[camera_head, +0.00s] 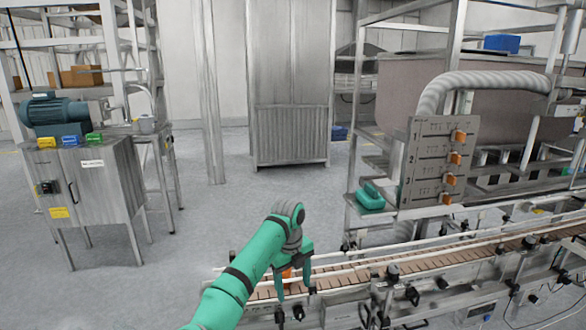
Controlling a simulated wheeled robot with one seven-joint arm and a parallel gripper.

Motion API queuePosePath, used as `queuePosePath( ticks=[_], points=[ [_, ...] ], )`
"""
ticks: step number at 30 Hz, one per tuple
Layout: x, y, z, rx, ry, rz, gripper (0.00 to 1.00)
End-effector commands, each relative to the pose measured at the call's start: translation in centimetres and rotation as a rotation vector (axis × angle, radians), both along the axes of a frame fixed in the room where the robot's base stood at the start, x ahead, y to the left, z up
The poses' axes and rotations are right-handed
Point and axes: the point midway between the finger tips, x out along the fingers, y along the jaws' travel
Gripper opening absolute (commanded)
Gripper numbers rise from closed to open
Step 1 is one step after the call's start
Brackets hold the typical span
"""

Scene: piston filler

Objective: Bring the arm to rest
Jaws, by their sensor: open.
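My teal arm reaches in from the bottom middle, bends at a grey and teal wrist, and points downward. My gripper (294,288) hangs over the near left end of the conveyor (350,279). Its two teal fingers are spread apart, so it is open. A small orange patch (287,272) shows between or behind the fingers; I cannot tell what it belongs to. I see nothing clearly held. Whether the fingertips touch the belt or its rail cannot be told from this view.
The conveyor with its guide rails runs to the right. A panel with several orange switches (424,165) and a teal object (370,197) stand behind it. A metal cabinet with a motor (90,180) is at left. Grey floor (240,210) is clear between them.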

Motion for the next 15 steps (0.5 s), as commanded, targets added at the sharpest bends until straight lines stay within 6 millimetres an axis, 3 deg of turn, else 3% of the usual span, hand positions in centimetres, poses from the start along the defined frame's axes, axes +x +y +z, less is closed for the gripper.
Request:
queuePosePath(
  ticks=[8,11,15],
  points=[
    [-0.5,-4.9,-5.2,-0.101,-0.031,0.045,0.65],
    [-1.0,-7.9,-7.6,-0.16,-0.045,0.07,0.65],
    [-2.3,-13.6,-11.5,-0.277,-0.066,0.133,0.65]
  ],
)
